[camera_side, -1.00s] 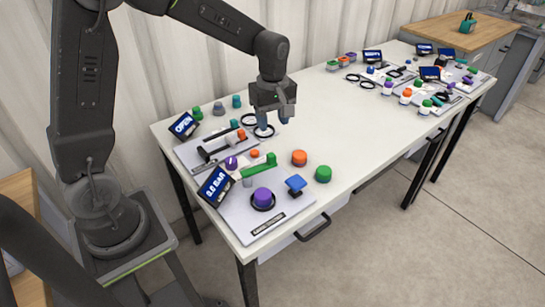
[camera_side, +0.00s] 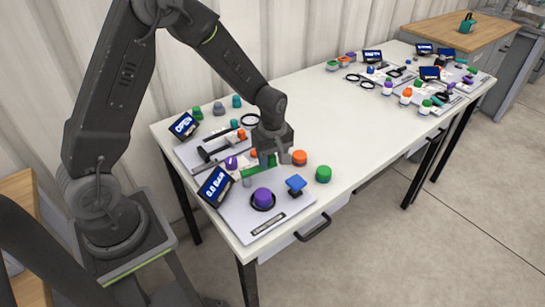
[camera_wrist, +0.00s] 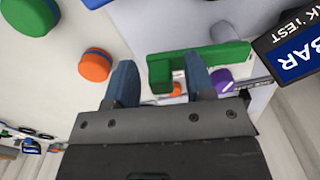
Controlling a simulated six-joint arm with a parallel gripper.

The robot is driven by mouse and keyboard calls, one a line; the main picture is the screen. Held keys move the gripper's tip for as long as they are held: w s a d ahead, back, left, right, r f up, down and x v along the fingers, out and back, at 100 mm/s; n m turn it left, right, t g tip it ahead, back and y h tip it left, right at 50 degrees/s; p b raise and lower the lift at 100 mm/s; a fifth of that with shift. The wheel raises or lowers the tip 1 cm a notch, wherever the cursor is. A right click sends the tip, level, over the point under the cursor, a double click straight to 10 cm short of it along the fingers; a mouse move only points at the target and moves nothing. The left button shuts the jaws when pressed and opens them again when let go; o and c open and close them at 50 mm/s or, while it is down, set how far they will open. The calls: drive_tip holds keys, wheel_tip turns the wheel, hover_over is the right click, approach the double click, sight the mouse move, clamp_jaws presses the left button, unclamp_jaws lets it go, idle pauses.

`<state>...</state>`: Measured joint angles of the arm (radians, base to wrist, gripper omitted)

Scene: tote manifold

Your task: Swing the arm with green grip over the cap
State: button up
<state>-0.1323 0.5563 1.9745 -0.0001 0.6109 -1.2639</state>
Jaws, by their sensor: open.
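The arm with the green grip (camera_side: 258,173) is a green bar lying across the near board; in the wrist view (camera_wrist: 215,58) it spans the upper middle. My gripper (camera_side: 267,158) is open and low at the bar's right end. In the wrist view, the bar's upright green end shows between the two blue-grey fingers (camera_wrist: 160,85), with a gap on each side. The purple cap (camera_side: 263,198) sits in a black ring on the near board, in front of the bar and apart from it. I do not see that cap in the wrist view.
A display (camera_side: 215,187) stands at the board's left edge. A purple dial (camera_side: 231,162) and a black handle (camera_side: 215,149) lie behind the bar.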

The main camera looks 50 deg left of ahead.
sight(274, 188)
clamp_jaws()
idle(0.3)
drive_tip(key=shift+d, duration=0.15)
drive_tip(key=d+m, duration=0.1)
drive_tip(key=m, duration=0.1)
drive_tip(key=s+d+m, duration=0.1)
drive_tip(key=shift+m, duration=0.4)
drive_tip(key=s+d+m, duration=0.1)
drive_tip(key=m, duration=0.1)
drive_tip(key=shift+s+d+m, duration=0.1)
drive_tip(key=shift+d+m, duration=0.1)
drive_tip(key=shift+m, duration=0.1)
drive_tip(key=m, duration=0.1)
drive_tip(key=s+d+m, duration=0.1)
drive_tip(key=shift+s+m, duration=0.2)
drive_tip(key=shift+m, duration=0.2)
drive_tip(key=s+m, duration=0.1)
drive_tip(key=m, duration=0.1)
drive_tip(key=shift+s+d+m, duration=0.3)
drive_tip(key=shift+s, duration=0.05)
drive_tip(key=shift+s+d+m, duration=0.1)
drive_tip(key=shift+s+m, duration=0.55)
drive_tip(key=shift+m, duration=0.4)
drive_tip(key=shift+s+m, duration=0.65)
drive_tip(key=shift+m, duration=0.4)
drive_tip(key=shift+s, duration=0.1)
